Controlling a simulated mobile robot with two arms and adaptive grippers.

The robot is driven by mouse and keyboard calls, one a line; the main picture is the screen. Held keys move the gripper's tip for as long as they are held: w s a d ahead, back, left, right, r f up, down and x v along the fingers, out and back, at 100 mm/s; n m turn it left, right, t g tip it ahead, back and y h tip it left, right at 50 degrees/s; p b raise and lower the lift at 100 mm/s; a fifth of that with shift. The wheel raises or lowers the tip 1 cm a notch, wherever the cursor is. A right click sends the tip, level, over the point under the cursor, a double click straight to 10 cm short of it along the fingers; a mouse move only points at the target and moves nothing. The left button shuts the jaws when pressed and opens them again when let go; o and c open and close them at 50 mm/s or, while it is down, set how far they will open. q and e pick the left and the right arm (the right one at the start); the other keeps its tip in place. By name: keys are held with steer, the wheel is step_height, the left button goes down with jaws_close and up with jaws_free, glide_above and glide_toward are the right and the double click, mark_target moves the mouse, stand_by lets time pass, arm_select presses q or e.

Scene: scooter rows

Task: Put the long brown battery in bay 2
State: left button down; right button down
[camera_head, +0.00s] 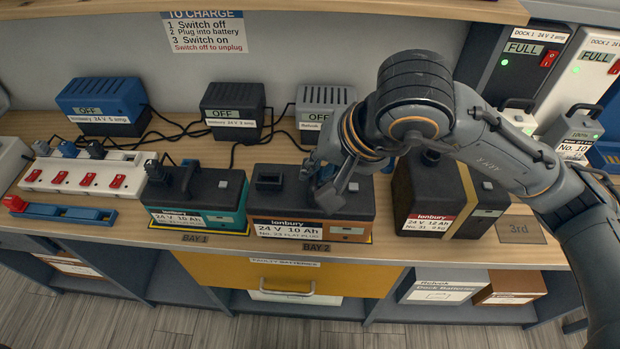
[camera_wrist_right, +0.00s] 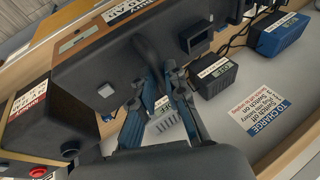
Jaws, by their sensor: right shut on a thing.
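The long brown battery (camera_head: 275,215), with a dark top and a label reading Ionbury 24 V 10 Ah, is over the bay 2 place (camera_head: 318,247), whose yellow edge shows at its front right. I cannot tell whether its underside fully touches the bench. My right gripper (camera_head: 325,187) comes down on its top and is shut on its handle. In the right wrist view, the fingers (camera_wrist_right: 160,80) close around the dark handle (camera_wrist_right: 147,52) on the battery (camera_wrist_right: 100,62). My left gripper is not in view.
A teal battery (camera_head: 195,200) stands close on the left in bay 1. A taller brown battery (camera_head: 425,195) stands on the right. Chargers reading OFF (camera_head: 235,110) and cables are behind. A power strip (camera_head: 85,175) lies at far left; docks (camera_head: 525,60) stand at far right.

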mark_target(355, 179)
steer(key=w+d+f+p, duration=0.1)
steer(key=w+f+p, duration=0.2)
steer(key=w+f, duration=0.3)
step_height(355, 179, down, 3)
steer(key=shift+w+f, duration=0.1)
steer(key=shift+w, duration=0.05)
stand_by(0.4)
steer(key=c, duration=1.8)
jaws_free()
steer(key=shift+d+f, duration=0.15)
steer(key=shift+f, duration=0.15)
steer(key=o, duration=0.4)
steer(key=shift+r, duration=0.1)
steer(key=shift+o, duration=0.2)
steer(key=b+v, duration=0.2)
steer(key=v, duration=1)
steer(key=shift+d, duration=0.1)
